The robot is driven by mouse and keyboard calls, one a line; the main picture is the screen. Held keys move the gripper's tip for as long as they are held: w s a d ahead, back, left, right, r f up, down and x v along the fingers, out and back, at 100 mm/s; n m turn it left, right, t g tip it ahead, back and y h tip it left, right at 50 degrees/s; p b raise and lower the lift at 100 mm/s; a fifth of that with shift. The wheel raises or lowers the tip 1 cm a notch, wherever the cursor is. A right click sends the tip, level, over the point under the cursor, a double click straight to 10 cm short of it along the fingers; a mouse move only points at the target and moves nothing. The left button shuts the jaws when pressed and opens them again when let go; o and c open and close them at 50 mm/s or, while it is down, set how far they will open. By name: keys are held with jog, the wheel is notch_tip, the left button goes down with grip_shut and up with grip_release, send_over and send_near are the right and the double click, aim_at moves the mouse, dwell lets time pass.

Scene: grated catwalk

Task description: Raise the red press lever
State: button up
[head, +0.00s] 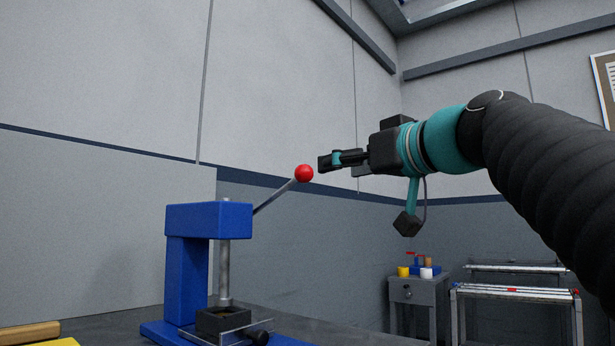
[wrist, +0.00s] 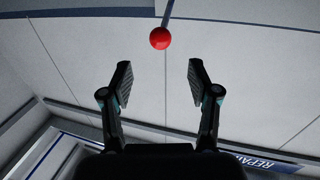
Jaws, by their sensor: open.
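The red ball knob (head: 304,173) sits at the end of a thin grey lever (head: 274,197) that slants up and to the right from the blue press (head: 208,220). My gripper (head: 322,162) is just right of the knob in the head view, apart from it. In the wrist view the red knob (wrist: 160,39) is ahead of the fingertips, centred between them. My gripper (wrist: 158,77) is open there, with nothing between its fingers. A short piece of the lever (wrist: 167,14) shows beyond the knob. The lever's pivot is hidden behind the press head.
The press stands on a dark bench (head: 110,325). A wooden-coloured block (head: 30,334) lies at the left front. A grey cabinet (head: 418,292) with small cups and a metal rack (head: 515,290) stand at the right back. The air around the knob is clear.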

aim_at(310, 174)
jog(key=p+x, duration=0.2)
jog(key=x, duration=0.9)
jog(key=shift+w+a, duration=0.1)
jog(key=shift+c, duration=0.3)
grip_shut()
